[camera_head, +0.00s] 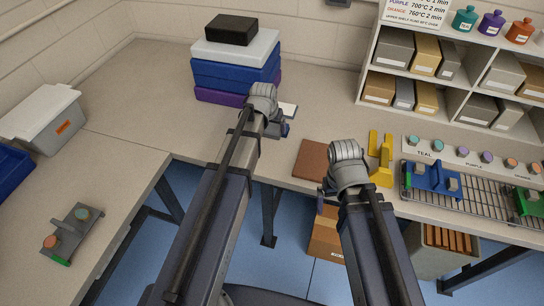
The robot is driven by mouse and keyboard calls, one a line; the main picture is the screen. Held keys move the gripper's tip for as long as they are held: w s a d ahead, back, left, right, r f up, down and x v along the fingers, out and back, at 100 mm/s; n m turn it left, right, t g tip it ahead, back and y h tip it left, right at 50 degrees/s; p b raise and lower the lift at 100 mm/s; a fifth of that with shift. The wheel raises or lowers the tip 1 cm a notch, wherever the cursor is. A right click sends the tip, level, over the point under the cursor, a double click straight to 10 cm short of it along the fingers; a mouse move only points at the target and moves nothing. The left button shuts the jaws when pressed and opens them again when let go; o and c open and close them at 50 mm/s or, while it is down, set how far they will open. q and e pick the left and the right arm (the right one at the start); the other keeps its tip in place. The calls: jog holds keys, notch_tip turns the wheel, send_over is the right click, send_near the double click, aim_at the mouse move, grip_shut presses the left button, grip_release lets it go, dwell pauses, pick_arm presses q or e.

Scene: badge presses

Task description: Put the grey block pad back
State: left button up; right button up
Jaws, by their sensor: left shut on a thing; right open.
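I cannot pick out the grey block pad with certainty. A grey block-like fixture (72,233) with a teal disc, an orange disc and a green end lies on the left table. My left gripper (283,128) is over the back table, in front of the blue stack. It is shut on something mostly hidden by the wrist. A small pale flat piece (289,109) shows just beyond it; I cannot tell whether it is held. My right gripper (324,188) is open near the table's front edge, by a brown mat (310,160), its fingers mostly hidden by the wrist.
A stack of blue boxes (220,80) with a white and a black box on top stands behind. A yellow stand (381,165), a blue fixture (435,182) and a wire rack (470,200) are at right, below shelves (365,60). A grey bin (42,115) stands left.

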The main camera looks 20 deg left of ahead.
pick_arm(q)
jog(key=b, duration=0.6)
send_over(273, 149)
jog(key=s, duration=0.1)
jog(key=f, duration=0.6)
jog(key=shift+s+f, duration=0.1)
jog(key=shift+s, duration=0.1)
jog(key=shift+f, duration=0.1)
notch_tip(273, 149, down, 4)
jog(key=b, duration=0.4)
jog(key=shift+r, duration=0.25)
jog(key=shift+f, duration=0.2)
jog(key=o, duration=1.4)
jog(key=shift+r, duration=0.2)
